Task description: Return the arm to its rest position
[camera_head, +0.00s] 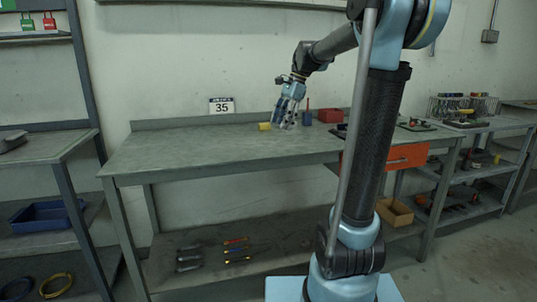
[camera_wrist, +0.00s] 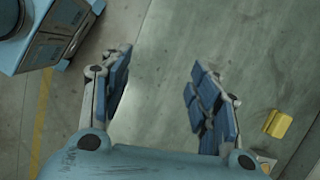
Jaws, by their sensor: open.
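My gripper (camera_head: 286,113) hangs above the grey workbench (camera_head: 190,148) near its back, in the head view. In the wrist view my gripper (camera_wrist: 160,95) shows two blue-padded fingers spread well apart with nothing between them. Bench top and floor show between and beyond the fingers. A small yellow block (camera_head: 265,126) lies on the bench just left of my gripper in the head view. The same yellow block (camera_wrist: 278,124) shows right of the fingers in the wrist view, clear of them. No gate valve can be made out.
A red bin (camera_head: 330,115) and a blue holder (camera_head: 307,118) stand at the back of the bench, right of my gripper. An orange drawer (camera_head: 400,157) hangs under the bench. Shelving with a blue tray (camera_head: 48,213) stands at left. The bench's left half is clear.

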